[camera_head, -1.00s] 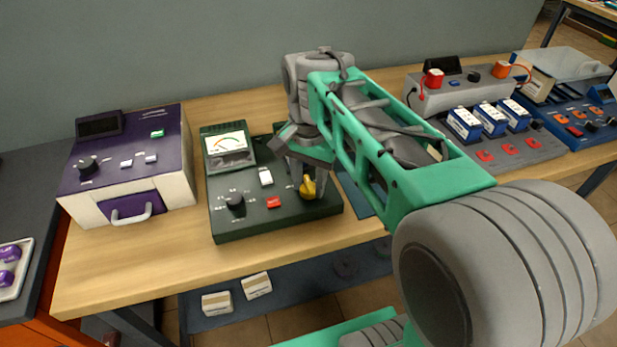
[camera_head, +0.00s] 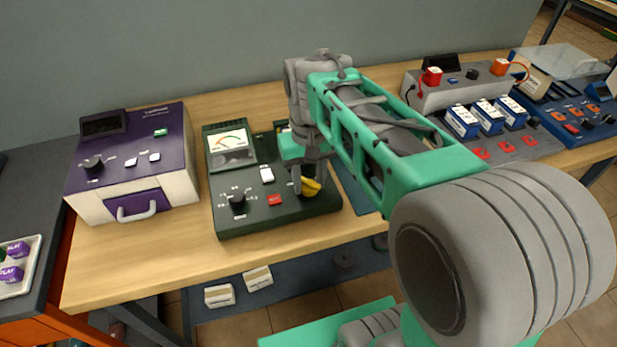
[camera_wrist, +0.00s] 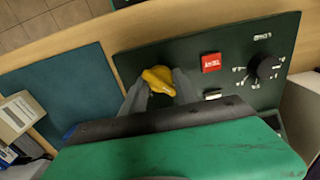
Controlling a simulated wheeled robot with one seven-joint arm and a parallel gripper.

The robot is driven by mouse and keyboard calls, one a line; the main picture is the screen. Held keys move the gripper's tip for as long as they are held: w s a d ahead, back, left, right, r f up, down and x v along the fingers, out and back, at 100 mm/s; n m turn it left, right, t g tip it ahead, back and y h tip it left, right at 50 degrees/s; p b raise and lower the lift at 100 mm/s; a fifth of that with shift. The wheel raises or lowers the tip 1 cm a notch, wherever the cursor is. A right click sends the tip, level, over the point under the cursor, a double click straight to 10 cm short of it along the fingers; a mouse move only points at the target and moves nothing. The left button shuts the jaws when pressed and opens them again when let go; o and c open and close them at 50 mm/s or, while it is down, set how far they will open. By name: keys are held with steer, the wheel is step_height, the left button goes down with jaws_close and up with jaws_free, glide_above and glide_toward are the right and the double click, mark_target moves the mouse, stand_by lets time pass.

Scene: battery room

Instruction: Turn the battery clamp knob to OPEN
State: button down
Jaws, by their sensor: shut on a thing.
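The yellow clamp knob (camera_head: 310,187) sits at the right end of the dark green tester panel (camera_head: 228,214). In the wrist view the knob (camera_wrist: 159,80) lies between my gripper's two grey fingers (camera_wrist: 160,88), its handle slanted. My gripper (camera_head: 308,180) points down over the panel and is shut on the knob. The fingers and arm hide part of the knob, and the battery clamp itself and any OPEN mark cannot be made out.
On the same panel are a black dial (camera_head: 237,200), a red button (camera_head: 275,199), a white switch (camera_head: 266,174) and a meter (camera_head: 229,142). A purple device (camera_head: 163,176) stands to the left. A blue mat (camera_wrist: 75,90) lies beside the panel.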

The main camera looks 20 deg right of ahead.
mark_target(309, 182)
stand_by(0.3)
steer(key=c, duration=0.9)
jaws_free()
step_height(309, 182, up, 8)
steer(key=shift+f, duration=0.1)
steer(key=shift+p, duration=0.35)
